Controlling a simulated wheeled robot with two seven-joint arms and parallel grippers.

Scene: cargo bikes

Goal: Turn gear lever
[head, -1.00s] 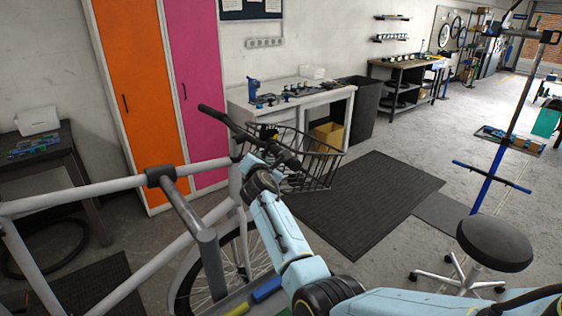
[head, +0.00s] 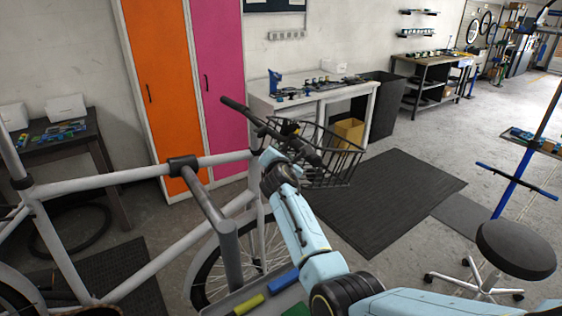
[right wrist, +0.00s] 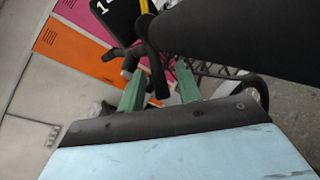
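A grey bicycle (head: 120,180) stands in front of me, its black handlebar (head: 262,122) running towards the right. My right gripper (right wrist: 160,82) is at the handlebar's near end, just below the black grip in the head view. In the right wrist view its two green fingers are apart, with dark handlebar parts showing between and beyond them. The thick black grip (right wrist: 235,40) crosses the upper right of that view. I cannot clearly make out the gear lever among these dark parts. In the head view my wrist hides the fingertips. My left gripper is out of view.
A black wire basket (head: 335,165) hangs at the bike's front, close beyond my right gripper. A white workbench (head: 300,100) and orange and pink lockers (head: 218,80) stand behind. A round black stool (head: 515,245) is at right. The dark floor mat (head: 385,200) is clear.

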